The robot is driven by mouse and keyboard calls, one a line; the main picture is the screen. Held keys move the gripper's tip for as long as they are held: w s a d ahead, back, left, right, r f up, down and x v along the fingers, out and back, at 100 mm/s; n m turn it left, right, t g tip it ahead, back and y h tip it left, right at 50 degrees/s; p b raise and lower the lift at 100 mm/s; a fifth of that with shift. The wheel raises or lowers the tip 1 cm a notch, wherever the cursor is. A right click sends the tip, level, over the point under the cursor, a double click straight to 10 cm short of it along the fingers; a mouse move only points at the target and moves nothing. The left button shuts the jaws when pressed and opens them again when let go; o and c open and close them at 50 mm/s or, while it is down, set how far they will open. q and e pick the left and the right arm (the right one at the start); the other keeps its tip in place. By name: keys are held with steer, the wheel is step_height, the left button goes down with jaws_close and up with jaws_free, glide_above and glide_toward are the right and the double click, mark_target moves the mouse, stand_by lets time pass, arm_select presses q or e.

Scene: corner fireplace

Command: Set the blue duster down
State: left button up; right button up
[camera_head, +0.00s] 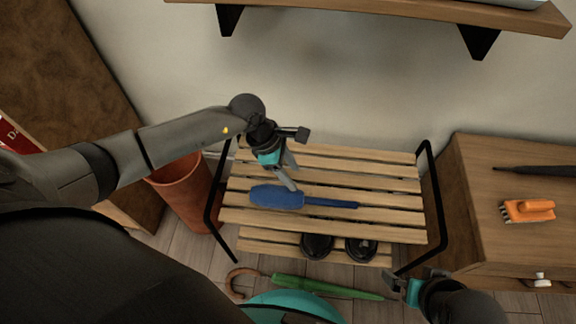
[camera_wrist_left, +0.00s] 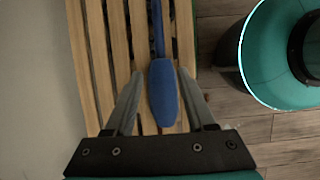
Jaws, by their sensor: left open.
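The blue duster (camera_head: 277,197) lies flat on the top slats of a wooden slatted rack (camera_head: 390,215), its thin handle pointing right. My left gripper (camera_head: 291,184) is open just over the duster, at its thick blue head. In the left wrist view the duster (camera_wrist_left: 163,92) lies between the two spread fingers of the left gripper (camera_wrist_left: 162,85), with a gap on each side. My right gripper (camera_head: 403,288) is low at the right, in front of the rack; its finger opening is too small to tell.
A terracotta bin (camera_head: 184,190) stands left of the rack. Dark shoes (camera_head: 317,246) sit on the lower shelf. A green umbrella (camera_head: 325,287) lies on the floor in front. A wooden cabinet at right holds an orange brush (camera_head: 528,210). A wall shelf (camera_head: 400,12) hangs above.

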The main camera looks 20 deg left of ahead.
arm_select(q)
steer(key=w+d+r+n+t+h, duration=0.1)
steer(key=d+r+n+t+h, duration=0.2)
steer(key=d, duration=0.4)
steer(key=d+r+n+h, duration=0.2)
steer(key=d+r+h, duration=0.2)
steer(key=d+r, duration=0.15)
steer(key=w+r+n+t, duration=0.5)
steer(key=r+n+t, duration=0.65)
steer(key=n, duration=0.35)
steer(key=s+a+f+n+y, duration=0.1)
steer(key=a+f+n+y, duration=0.2)
steer(key=a+n+y, duration=0.45)
steer(key=s+a+f+n+y, duration=0.15)
steer(key=a+n+y, duration=0.3)
steer(key=n, duration=0.65)
steer(key=s+f+n+g+h, duration=0.1)
steer(key=s+f+n+g, duration=0.9)
steer(key=s, duration=0.7)
step_height(320, 180, down, 3)
steer(key=shift+s+a+r+g, duration=0.1)
steer(key=shift+s+a+g, duration=0.3)
steer(key=shift+g, duration=0.25)
